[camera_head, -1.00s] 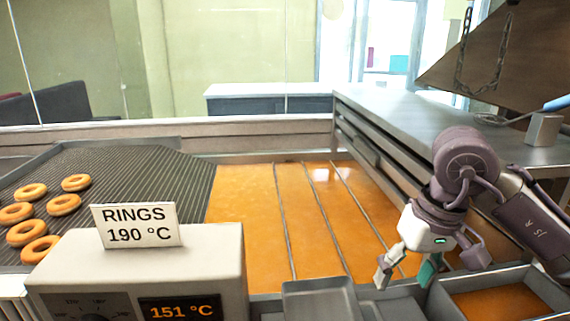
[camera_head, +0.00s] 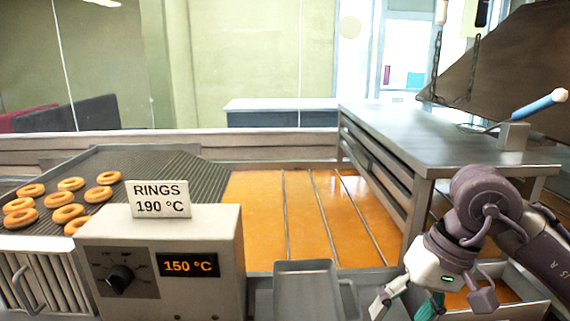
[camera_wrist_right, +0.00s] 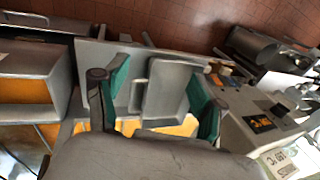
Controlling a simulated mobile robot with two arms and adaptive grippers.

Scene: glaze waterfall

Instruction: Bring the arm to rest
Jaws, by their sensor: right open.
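My right gripper (camera_head: 408,306) is at the lower right of the head view, in front of the orange glaze bath and close to the metal trays at the front. Its jaws are apart with nothing between them. In the right wrist view the two green-padded fingers (camera_wrist_right: 158,98) stand wide apart, with a grey metal tray (camera_wrist_right: 170,88) beyond them. My left gripper is in neither view.
A control box (camera_head: 160,262) reading 150 °C bears a "RINGS 190 °C" sign (camera_head: 159,199). Several rings lie on the ridged conveyor (camera_head: 150,165) at left. The orange bath (camera_head: 255,215) has metal dividers. A steel counter (camera_head: 430,135) with a blue-handled tool (camera_head: 540,103) stands right.

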